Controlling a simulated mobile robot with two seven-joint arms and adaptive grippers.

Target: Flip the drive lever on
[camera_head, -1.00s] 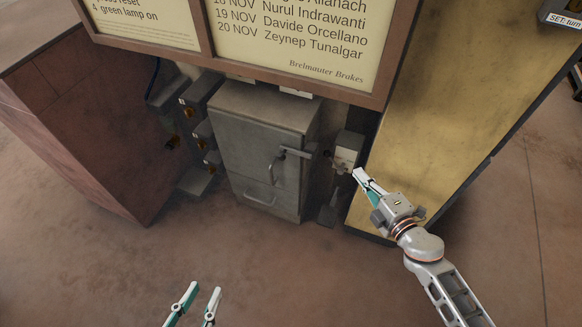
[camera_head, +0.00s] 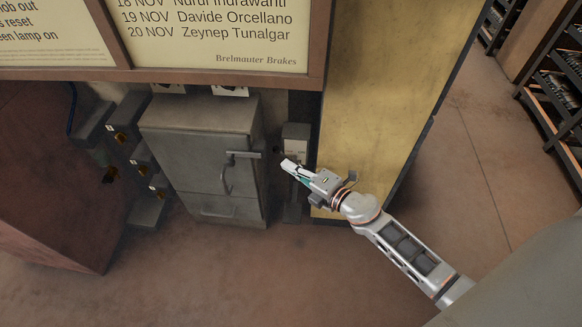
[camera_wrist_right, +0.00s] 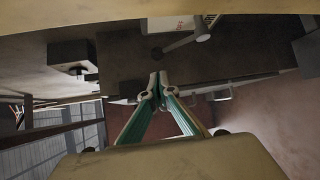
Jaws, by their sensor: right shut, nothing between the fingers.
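A narrow grey box with a pale label plate (camera_head: 296,145) stands between the grey cabinet and the yellow panel. A grey bar (camera_head: 243,154) lies roughly level across the cabinet's upper right; I cannot tell for certain whether it is the drive lever. My right gripper (camera_head: 287,166) is shut and empty, its tips in front of the narrow box, just below the label plate. In the right wrist view its closed fingertips (camera_wrist_right: 153,93) point toward dark surfaces. A slanted grey rod with a rounded end (camera_wrist_right: 188,42) shows beyond them. Contact cannot be told. My left gripper is out of view.
The grey cabinet (camera_head: 205,145) has an upright door handle (camera_head: 226,177). Small grey boxes with orange-brown knobs (camera_head: 121,137) stand left of it. The yellow panel (camera_head: 375,100) borders my right arm. A framed notice board (camera_head: 210,25) hangs above. Floor in front is open.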

